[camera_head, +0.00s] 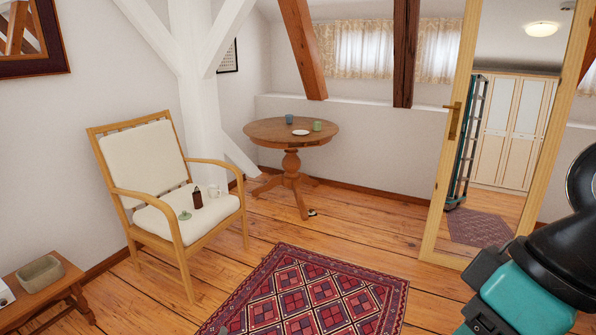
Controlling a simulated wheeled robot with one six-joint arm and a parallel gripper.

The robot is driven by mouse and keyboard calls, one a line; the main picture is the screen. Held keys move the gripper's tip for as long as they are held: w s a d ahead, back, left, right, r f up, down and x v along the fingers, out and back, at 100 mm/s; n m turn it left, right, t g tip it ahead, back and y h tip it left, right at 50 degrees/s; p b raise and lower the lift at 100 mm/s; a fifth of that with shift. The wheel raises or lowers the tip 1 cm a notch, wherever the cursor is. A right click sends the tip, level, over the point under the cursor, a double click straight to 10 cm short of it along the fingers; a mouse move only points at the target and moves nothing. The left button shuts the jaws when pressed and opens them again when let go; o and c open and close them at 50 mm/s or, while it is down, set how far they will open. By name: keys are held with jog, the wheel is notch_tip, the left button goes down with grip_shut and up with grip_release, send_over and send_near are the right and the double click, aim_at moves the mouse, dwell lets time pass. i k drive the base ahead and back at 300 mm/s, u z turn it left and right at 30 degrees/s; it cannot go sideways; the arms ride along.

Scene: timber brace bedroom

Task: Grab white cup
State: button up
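A small white cup (214,191) stands on the cream seat cushion of the wooden armchair (181,240) at the left. It is near the back right of the seat, just right of a dark brown bottle (197,200). A small green object (184,215) lies on the seat in front of the bottle. The cup looks upright and nothing hides it. Teal and black parts of my arm fill the lower right corner, far from the chair. My gripper's fingers do not show.
A round wooden table (270,131) behind the chair bears a blue cup (289,118), a green cup (317,126) and a white plate (300,132). A patterned red rug (310,300) lies on open floor. A low bench (50,292) at left holds a bowl (41,272).

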aim_at(214, 191)
jog(key=z, duration=0.1)
jog(key=i, duration=2.15)
jog(key=u, duration=0.4)
jog(key=i, duration=2.1)
jog(key=u, duration=1.05)
jog(key=i, duration=1.2)
jog(key=u, duration=0.35)
